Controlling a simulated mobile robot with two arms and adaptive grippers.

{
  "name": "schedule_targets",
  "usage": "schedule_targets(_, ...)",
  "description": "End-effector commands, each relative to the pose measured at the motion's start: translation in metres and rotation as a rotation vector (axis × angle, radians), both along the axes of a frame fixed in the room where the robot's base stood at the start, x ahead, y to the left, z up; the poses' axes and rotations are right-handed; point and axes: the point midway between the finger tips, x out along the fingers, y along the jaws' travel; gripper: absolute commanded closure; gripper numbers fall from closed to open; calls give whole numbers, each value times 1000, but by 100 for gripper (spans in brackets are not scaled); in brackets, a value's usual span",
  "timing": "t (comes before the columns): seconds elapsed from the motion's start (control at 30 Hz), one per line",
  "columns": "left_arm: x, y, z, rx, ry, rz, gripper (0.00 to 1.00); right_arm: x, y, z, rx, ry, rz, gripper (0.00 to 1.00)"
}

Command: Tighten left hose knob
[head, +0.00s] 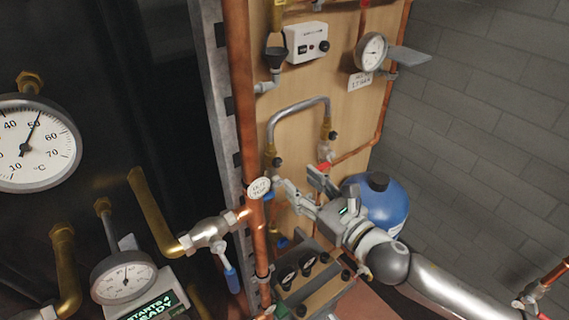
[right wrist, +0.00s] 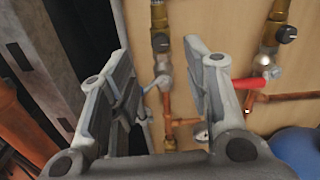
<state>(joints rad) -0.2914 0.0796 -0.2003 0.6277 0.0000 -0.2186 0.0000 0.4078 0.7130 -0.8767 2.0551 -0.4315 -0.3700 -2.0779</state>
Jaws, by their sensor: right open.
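The grey hose (head: 297,105) arches over the wooden board. Its left end runs down into a brass fitting with a dark left hose knob (head: 276,162). A matching right knob (head: 333,135) sits on the fitting at its other end. In the right wrist view the left knob (right wrist: 160,42) lies just beyond the gap between the fingers, and the right knob (right wrist: 286,34) is off to the right. My right gripper (head: 298,181) is open and empty, just below and right of the left knob and apart from it. My left gripper is not in view.
A red-handled valve (head: 324,166) is close to the right finger. A copper pipe (head: 240,90) runs up the board's left edge. A blue tank (head: 382,205) stands behind my right wrist. Gauges and brass pipes fill the left, including a large thermometer (head: 52,165).

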Motion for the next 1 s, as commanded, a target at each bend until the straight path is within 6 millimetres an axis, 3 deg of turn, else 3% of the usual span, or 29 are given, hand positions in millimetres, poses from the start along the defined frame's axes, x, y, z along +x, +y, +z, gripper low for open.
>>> schedule_targets(0.2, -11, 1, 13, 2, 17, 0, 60, 34, 25, 3, 4, 1, -2, 56)
schedule_targets(0.4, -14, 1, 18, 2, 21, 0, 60, 54, 39, 1, 3, 2, -2, 56)
schedule_targets(0.83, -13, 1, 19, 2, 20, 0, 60, 62, 45, 0, 2, 2, -1, 56)
schedule_targets(1.0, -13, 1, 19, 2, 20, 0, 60, 62, 45, 0, 2, 2, -1, 75)
